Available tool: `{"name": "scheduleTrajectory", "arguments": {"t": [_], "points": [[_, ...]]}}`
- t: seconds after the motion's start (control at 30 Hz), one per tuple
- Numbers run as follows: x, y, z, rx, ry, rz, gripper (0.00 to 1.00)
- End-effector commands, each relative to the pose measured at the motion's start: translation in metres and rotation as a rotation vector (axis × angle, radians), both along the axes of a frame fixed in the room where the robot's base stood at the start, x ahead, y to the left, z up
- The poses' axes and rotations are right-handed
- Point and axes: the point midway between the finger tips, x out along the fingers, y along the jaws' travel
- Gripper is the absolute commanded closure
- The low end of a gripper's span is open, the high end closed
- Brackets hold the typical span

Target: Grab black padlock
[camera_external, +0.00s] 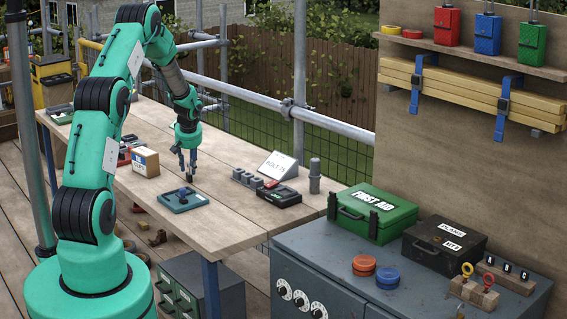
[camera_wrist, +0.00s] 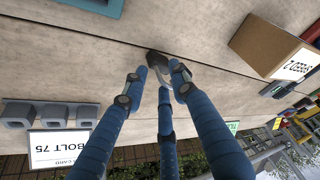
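A small dark object with a grey loop, which looks like the black padlock (camera_wrist: 158,57), lies on the wooden bench top just beyond my fingertips in the wrist view. In the external view the padlock (camera_external: 189,177) is a small dark shape right under my gripper (camera_external: 187,165). My gripper (camera_wrist: 160,83) has blue fingers pointing down at the bench. The fingertips are spread apart around the near side of the padlock, and nothing is clearly clamped between them. Whether a finger touches it cannot be told.
A blue tray (camera_external: 183,199) lies close in front, and a cardboard box (camera_external: 145,161) stands to the left. A Bolt 75 card (camera_external: 278,166), grey bins (camera_external: 247,178) and a black case (camera_external: 279,196) are to the right. Bare planks surround the padlock.

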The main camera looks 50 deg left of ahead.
Motion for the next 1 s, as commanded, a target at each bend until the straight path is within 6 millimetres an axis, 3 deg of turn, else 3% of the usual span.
{"name": "scheduleTrajectory", "arguments": {"t": [0.67, 0.7, 0.83, 1.0], "points": [[0.0012, 0.0028, -0.0075, 0.000, 0.000, 0.000, 0.73], [0.0012, 0.0027, -0.0074, 0.000, 0.000, 0.000, 0.75], [0.0012, 0.0028, -0.0075, 0.000, 0.000, 0.000, 1.00], [0.0012, 0.0027, -0.0074, 0.000, 0.000, 0.000, 1.00]]}}
